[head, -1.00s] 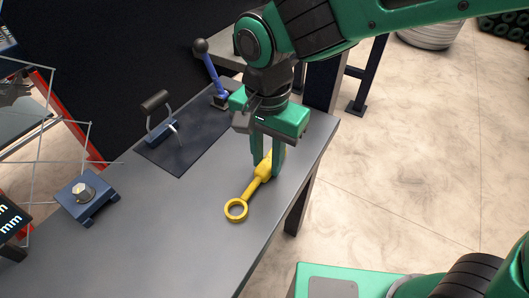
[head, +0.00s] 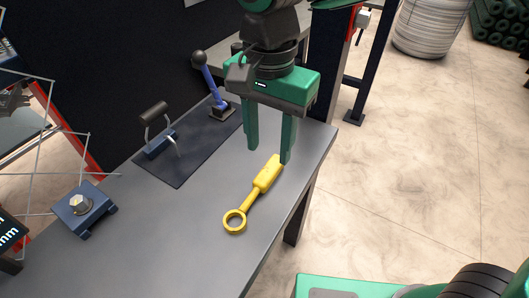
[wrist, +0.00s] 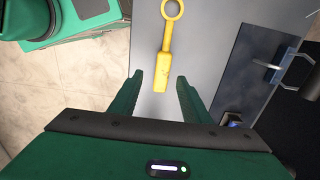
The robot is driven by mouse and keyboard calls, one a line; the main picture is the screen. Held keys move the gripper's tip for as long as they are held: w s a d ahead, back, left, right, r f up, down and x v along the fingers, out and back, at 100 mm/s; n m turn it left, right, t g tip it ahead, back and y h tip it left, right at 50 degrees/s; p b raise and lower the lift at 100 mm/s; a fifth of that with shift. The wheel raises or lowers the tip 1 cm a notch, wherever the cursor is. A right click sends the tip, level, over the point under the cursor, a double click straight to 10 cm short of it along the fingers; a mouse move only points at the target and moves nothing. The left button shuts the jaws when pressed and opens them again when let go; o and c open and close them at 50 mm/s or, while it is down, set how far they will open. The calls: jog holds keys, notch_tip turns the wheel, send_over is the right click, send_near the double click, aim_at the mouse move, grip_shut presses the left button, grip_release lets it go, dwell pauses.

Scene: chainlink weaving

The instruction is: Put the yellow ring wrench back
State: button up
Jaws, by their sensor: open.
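The yellow ring wrench (head: 254,194) lies flat on the grey bench top (head: 190,240), near its right edge. Its ring end points to the front left and its thick handle to the back right. My gripper (head: 269,157) is open and empty, above and just behind the handle end. In the wrist view the wrench (wrist: 164,66) lies beyond the fingertips, its handle end close to the gap between my open fingers (wrist: 158,80).
A dark mat (head: 185,153) on the bench bears a black-handled tool (head: 157,125) and a blue lever with a black ball (head: 212,85). A blue block with a metal nut (head: 83,208) stands at the left. The bench around the wrench is clear.

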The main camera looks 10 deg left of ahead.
jog(key=shift+r, duration=1.2)
jog(key=w+d+f+m, duration=0.1)
jog(key=w+d, duration=0.3)
jog(key=d, duration=0.8)
jog(key=w+d+f, duration=0.2)
jog(key=w+d, duration=0.1)
jog(key=d, duration=1)
jog(key=s+d+f, duration=0.3)
jog(key=s+d, duration=0.4)
jog(key=d, duration=0.3)
jog(key=s+d+f, duration=0.3)
jog(key=s+d, duration=0.3)
jog(key=d, duration=0.4)
jog(key=shift+s+d+f+m, duration=0.3)
jog(key=shift+s+d+m, duration=0.05)
jog(key=shift+s+m, duration=0.05)
